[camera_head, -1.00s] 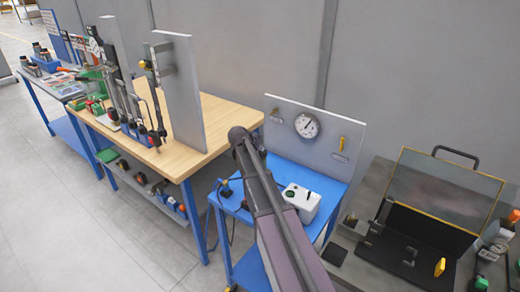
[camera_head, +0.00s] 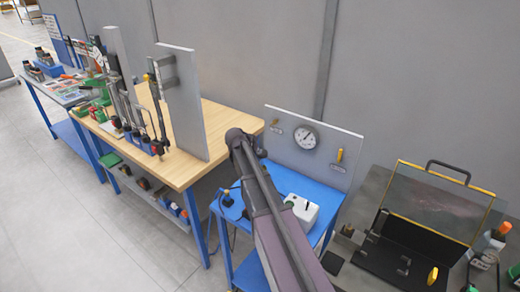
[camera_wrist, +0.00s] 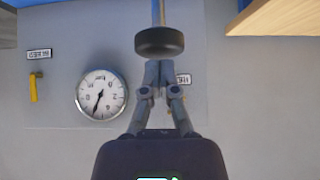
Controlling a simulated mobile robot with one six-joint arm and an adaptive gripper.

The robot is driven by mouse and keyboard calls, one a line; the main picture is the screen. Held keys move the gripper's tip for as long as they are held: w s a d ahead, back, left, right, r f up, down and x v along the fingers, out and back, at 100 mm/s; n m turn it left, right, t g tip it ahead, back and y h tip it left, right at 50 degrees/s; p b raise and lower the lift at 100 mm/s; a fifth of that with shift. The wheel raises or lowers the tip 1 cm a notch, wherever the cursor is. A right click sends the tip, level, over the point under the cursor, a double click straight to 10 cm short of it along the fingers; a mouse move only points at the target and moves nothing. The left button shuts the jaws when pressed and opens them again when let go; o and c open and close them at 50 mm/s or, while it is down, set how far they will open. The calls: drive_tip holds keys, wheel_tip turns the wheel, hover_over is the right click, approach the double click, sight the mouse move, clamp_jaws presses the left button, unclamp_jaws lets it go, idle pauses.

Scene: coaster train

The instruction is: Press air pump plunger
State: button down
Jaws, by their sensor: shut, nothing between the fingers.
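In the wrist view, which looks upside down, a round black plunger knob (camera_wrist: 160,42) sits on a thin rod that runs to the top edge. My gripper (camera_wrist: 158,68) is shut and empty, with its fingertips right beside the knob. I cannot tell whether they touch it. The pump body is not visible there. In the head view my arm crosses in front of the blue cart (camera_head: 290,181) and I cannot make out the knob or the fingertips.
A grey panel (camera_head: 330,149) behind the cart carries a round gauge (camera_head: 304,137) and a yellow lever (camera_head: 339,155). A white box (camera_head: 301,211) stands on the cart. A wooden bench (camera_head: 218,122) is at left, an open black case (camera_head: 400,250) at right.

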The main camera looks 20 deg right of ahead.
drive_tip(key=p+v, duration=0.4)
drive_tip(key=v, duration=0.3)
drive_tip(key=shift+a+r+p, duration=0.15)
drive_tip(key=shift+a+p, duration=0.05)
drive_tip(key=shift+p, duration=0.15)
idle(0.8)
drive_tip(key=s+a+f+n+g+y+b, duration=0.1)
drive_tip(key=s+a+f+n+y, duration=0.1)
drive_tip(key=s, duration=0.7)
drive_tip(key=s+a+f+n+g+y+b, duration=0.2)
drive_tip(key=s+a+f+n+y, duration=0.1)
drive_tip(key=s, duration=0.5)
drive_tip(key=s+a+f+n+g+y+b, duration=0.1)
drive_tip(key=s+a+f+n, duration=0.3)
drive_tip(key=s, duration=0.5)
drive_tip(key=shift+s+a+f+n+g+y, duration=0.35)
drive_tip(key=shift+a+n+g+y, duration=0.25)
drive_tip(key=shift+n, duration=0.5)
